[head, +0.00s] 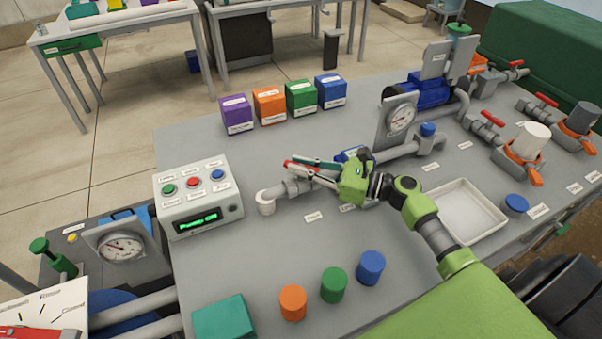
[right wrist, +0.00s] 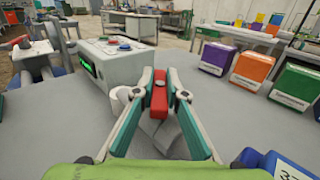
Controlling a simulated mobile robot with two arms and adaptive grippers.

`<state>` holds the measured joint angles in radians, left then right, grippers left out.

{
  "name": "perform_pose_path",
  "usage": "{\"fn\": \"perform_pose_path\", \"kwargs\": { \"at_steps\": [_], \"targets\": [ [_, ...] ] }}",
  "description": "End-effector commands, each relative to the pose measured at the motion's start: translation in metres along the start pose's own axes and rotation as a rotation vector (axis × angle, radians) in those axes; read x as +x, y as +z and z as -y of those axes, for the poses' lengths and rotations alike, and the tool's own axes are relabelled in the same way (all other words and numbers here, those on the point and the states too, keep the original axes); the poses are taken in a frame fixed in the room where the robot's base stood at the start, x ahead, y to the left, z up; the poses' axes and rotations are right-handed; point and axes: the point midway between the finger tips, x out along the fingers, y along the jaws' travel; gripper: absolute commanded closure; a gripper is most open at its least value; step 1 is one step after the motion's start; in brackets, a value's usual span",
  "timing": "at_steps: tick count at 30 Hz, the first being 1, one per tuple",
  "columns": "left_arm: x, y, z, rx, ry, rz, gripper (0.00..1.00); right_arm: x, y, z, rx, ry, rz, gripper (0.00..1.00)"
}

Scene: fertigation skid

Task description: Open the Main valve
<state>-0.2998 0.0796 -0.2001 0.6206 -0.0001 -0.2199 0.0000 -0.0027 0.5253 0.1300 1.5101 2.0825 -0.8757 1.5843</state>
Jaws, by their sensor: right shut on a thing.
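The Main valve's red lever handle (right wrist: 159,92) is between the fingers of my right gripper (right wrist: 160,80) in the right wrist view. The fingers are closed on it from both sides. In the head view the red handle (head: 298,167) shows at the tips of my right gripper (head: 305,170), above the grey pipe (head: 282,189) near its white end fitting (head: 266,203). The gripper hides much of the valve body, so its exact handle angle is hard to tell. My left gripper is not in view.
A control box (head: 198,197) with a green display reading Pump Off stands left of the valve. Colored boxes (head: 269,105) stand behind; several cylinders (head: 333,284) stand in front. A gauge (head: 398,119) and white tray (head: 466,211) are to the right.

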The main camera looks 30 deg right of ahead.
Motion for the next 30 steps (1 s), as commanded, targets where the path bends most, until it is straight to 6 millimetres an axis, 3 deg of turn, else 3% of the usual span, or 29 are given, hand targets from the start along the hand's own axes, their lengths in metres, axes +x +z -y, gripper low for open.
{"fn": "perform_pose_path", "kwargs": {
  "at_steps": [7,25,27,30],
  "targets": [
    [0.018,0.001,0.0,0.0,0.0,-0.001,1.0,0.0,-0.001,0.002,-0.001,0.103,0.001,1.0],
    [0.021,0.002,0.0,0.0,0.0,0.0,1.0,0.0,0.001,0.0,0.0,0.144,0.002,1.0],
    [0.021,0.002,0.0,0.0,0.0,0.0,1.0,0.0,0.001,0.0,0.0,0.144,0.002,0.75],
    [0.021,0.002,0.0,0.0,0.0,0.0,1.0,0.0,0.001,0.0,0.0,0.144,0.002,0.71]
  ]
}}
